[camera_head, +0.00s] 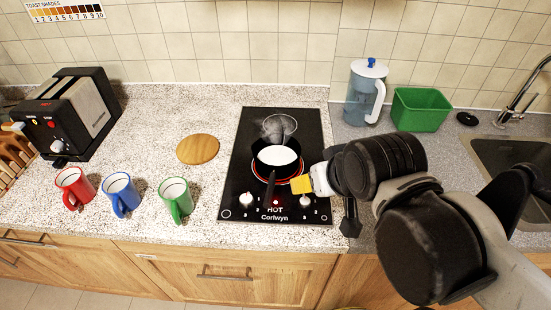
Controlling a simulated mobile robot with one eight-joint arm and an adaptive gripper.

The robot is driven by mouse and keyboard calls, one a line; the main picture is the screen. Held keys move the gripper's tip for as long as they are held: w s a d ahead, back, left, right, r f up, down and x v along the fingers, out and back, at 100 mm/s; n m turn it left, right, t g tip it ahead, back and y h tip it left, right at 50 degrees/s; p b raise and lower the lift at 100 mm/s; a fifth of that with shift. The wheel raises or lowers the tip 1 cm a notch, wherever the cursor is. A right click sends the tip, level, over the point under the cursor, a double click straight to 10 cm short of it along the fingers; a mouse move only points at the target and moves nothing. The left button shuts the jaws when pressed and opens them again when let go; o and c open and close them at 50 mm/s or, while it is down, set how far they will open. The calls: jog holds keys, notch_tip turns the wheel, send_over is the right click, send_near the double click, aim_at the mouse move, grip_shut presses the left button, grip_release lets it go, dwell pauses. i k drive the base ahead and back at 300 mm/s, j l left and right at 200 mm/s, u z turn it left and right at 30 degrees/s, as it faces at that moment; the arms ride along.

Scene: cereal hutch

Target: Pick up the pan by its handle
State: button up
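The pan (262,152) sits on the black cooktop (242,165), over a burner ring that glows red. It is dark outside, with a bright white area inside. A dark, narrow handle (269,187) appears to point from it toward the front of the cooktop. My gripper (303,184) is just right of the handle, low over the front right of the cooktop, with a yellow part at its tip. A gap seems to lie between this tip and the handle. My gripper's fingers are too small and overlapped to show whether they are open.
A red mug (73,189), a blue mug (121,196), a green mug (175,203) and a round wooden board (198,149) are left of the cooktop. A toaster (78,112) stands far left. A pitcher (362,95), green bin (421,111) and sink (500,155) are right.

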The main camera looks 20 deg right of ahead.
aim_at(277, 154)
jog(key=k+j+z, duration=0.1)
jog(key=j+z, duration=0.35)
jog(key=k+j+z, duration=0.15)
jog(key=j+z, duration=0.3)
jog(key=k+j+z, duration=0.2)
jog(key=j+z, duration=0.25)
jog(key=k+j+z, duration=0.15)
jog(key=z, duration=0.3)
jog(key=k+j+z, duration=0.15)
jog(key=k+z, duration=0.3)
jog(key=i, duration=0.05)
